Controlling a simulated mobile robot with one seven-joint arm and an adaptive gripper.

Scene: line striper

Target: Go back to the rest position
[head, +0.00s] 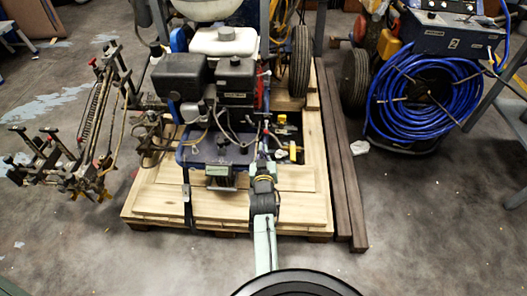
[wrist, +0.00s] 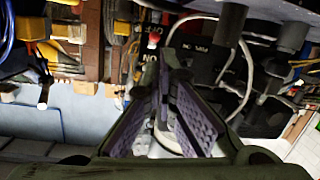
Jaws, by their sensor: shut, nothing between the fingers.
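My gripper (wrist: 170,70) shows in the wrist view with its two padded fingers meeting at the tips and nothing held between them. In the head view my arm reaches forward from the bottom, and its end is at the front of the line striper (head: 218,80), beside the black engine parts. The fingertips are hard to make out there. The wrist view shows dark machine parts, a pale cable (wrist: 245,75) and a small red knob (wrist: 154,38) around and beyond the fingers. I cannot tell whether the fingers touch any of them.
The striper stands on a wooden pallet (head: 155,205). Dark beams (head: 338,170) lie along its right side. A blue hose reel (head: 425,95) stands at the right, and a metal frame with levers (head: 95,120) at the left. The grey floor (head: 430,220) at the front right is clear.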

